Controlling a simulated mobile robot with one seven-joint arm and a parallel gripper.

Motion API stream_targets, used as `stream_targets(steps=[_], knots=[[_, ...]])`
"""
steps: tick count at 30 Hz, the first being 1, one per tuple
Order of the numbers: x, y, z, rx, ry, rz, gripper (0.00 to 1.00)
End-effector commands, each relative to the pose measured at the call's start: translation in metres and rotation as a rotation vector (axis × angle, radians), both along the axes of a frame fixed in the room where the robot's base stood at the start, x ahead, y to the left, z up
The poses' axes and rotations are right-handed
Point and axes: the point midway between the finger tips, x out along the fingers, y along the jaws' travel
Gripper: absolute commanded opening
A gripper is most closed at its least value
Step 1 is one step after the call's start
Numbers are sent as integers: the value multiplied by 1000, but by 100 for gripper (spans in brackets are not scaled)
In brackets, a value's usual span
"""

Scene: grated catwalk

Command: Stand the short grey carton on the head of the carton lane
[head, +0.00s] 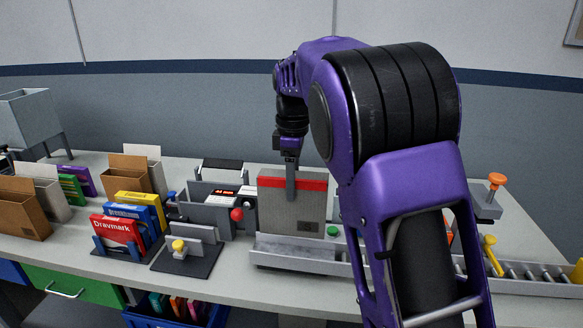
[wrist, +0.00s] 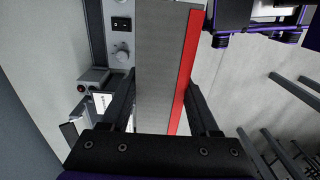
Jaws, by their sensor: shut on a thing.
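The grey carton (head: 290,211) has a red band along its top and a small dark label low on its face. It is upright in the head view, and in the wrist view the grey carton (wrist: 160,70) lies between my two fingers. My gripper (head: 291,180) is shut on it from above, one finger showing across its front face. The carton lane (head: 300,256) is a grey metal channel at the table's front, with rollers further right. The carton's lower edge is just above or behind the lane's left end; I cannot tell whether it touches. My arm hides the lane's middle.
Left of the carton stands a grey machine (head: 205,200) with a red display and a red knob. A black fixture (head: 187,255) with a yellow knob, a red Dravmark box (head: 117,232) and several other cartons stand further left. A green button (head: 333,231) is close at right.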

Motion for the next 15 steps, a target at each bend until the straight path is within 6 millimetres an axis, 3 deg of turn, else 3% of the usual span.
stream_targets(steps=[8,15], knots=[[0,0,-5,0,1,0,0],[0,0,-23,0,1,0,0]])
